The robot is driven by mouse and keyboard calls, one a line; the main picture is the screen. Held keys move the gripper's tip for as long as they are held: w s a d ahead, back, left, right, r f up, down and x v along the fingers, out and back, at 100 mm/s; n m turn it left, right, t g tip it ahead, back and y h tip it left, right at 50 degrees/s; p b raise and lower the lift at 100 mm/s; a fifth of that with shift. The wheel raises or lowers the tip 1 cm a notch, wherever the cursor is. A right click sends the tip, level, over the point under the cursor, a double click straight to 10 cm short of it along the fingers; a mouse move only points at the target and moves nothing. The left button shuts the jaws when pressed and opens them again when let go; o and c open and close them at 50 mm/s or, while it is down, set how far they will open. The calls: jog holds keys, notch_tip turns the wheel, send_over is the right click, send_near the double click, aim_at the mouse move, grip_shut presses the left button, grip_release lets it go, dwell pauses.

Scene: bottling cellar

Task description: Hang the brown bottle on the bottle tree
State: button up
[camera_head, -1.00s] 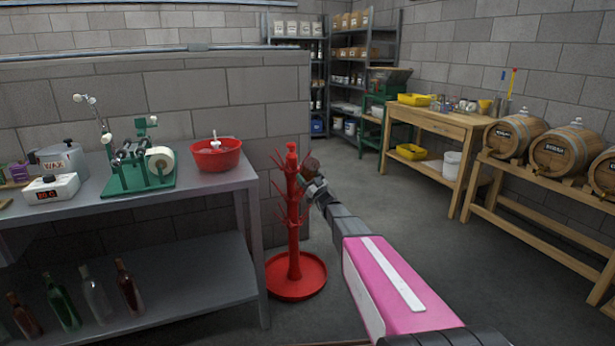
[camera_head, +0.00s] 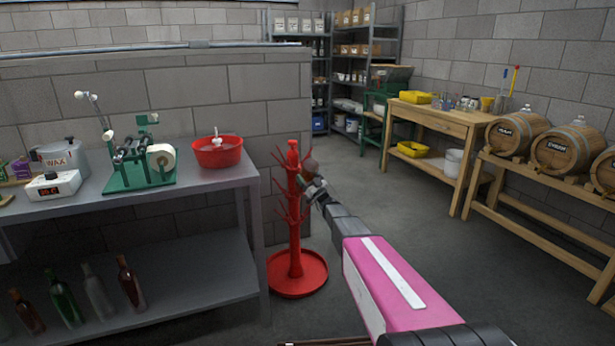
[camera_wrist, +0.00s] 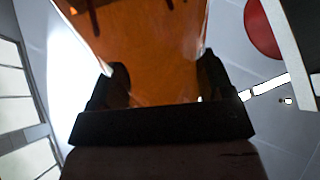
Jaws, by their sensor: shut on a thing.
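The red bottle tree (camera_head: 294,232) stands upright on a round base on the floor, with pegs sticking out around its post. My gripper (camera_head: 312,186) is at the right side of its upper part. It is shut on the brown bottle (camera_head: 311,166), which shows small and dark beside the upper pegs. In the wrist view the amber bottle (camera_wrist: 145,50) fills the space between the two fingers (camera_wrist: 160,88). Whether the bottle is around a peg or only beside the tree, I cannot tell; its mouth is hidden.
A grey metal table (camera_head: 215,186) stands left of the tree, with a red bowl (camera_head: 217,152) and a green labelling machine (camera_head: 140,165). Several bottles stand on its lower shelf (camera_head: 190,285). Barrels (camera_head: 565,150) rest on a wooden stand at right. The floor between is clear.

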jog(key=shift+f, duration=0.1)
jog(key=o, duration=1)
jog(key=shift+w, duration=0.1)
jog(key=shift+o, duration=0.2)
jog(key=v, duration=1.1)
jog(key=shift+a+g, duration=0.1)
jog(key=shift+g, duration=0.2)
